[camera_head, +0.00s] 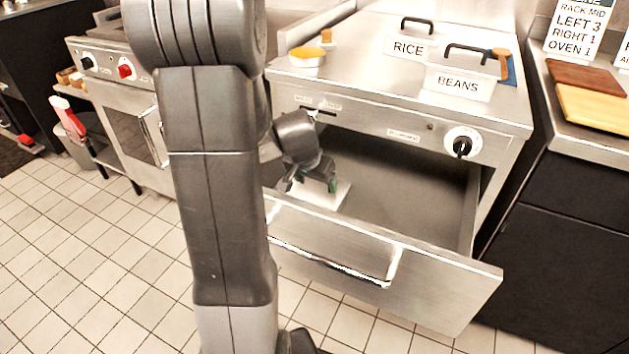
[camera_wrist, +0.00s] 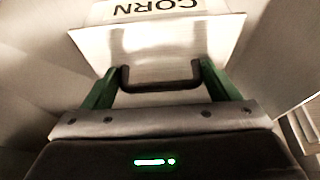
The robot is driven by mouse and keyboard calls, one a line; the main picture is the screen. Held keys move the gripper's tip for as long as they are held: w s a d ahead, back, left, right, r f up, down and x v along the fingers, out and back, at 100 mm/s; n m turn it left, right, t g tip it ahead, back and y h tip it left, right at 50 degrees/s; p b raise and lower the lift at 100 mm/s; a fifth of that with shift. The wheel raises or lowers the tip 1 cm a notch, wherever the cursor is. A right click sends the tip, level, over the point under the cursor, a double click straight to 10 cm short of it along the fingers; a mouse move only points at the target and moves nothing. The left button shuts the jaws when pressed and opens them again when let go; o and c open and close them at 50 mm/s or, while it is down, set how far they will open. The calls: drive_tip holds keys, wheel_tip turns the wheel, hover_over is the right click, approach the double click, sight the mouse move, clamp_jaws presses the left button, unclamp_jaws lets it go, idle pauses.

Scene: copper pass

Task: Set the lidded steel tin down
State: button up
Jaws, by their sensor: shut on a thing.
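The lidded steel tin (camera_head: 332,197) is inside the open drawer, toward its left end. In the wrist view the tin (camera_wrist: 160,42) shows its bright lid, a dark bar handle and a label reading CORN, upside down in the picture. My gripper (camera_head: 318,182) is over the tin, and its green fingers are shut on the handle from both sides. It also shows in the wrist view (camera_wrist: 160,82). The tin looks level. I cannot tell whether its base touches the drawer floor.
The open drawer (camera_head: 420,262) has bare floor to the right of the tin. On the counter above stand tins marked RICE (camera_head: 408,46) and BEANS (camera_head: 459,83) and a yellow-topped round dish (camera_head: 307,57). Cutting boards (camera_head: 596,108) lie at the right.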

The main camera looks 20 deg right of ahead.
drive_tip(key=o, duration=1.8)
drive_tip(key=shift+f, duration=0.1)
drive_tip(key=shift+o, duration=0.2)
drive_tip(key=shift+r, duration=0.3)
drive_tip(key=p+v, duration=0.3)
drive_tip(key=v, duration=0.8)
drive_tip(key=shift+a+r, duration=0.15)
drive_tip(key=shift+r, duration=0.1)
drive_tip(key=shift+s, duration=0.1)
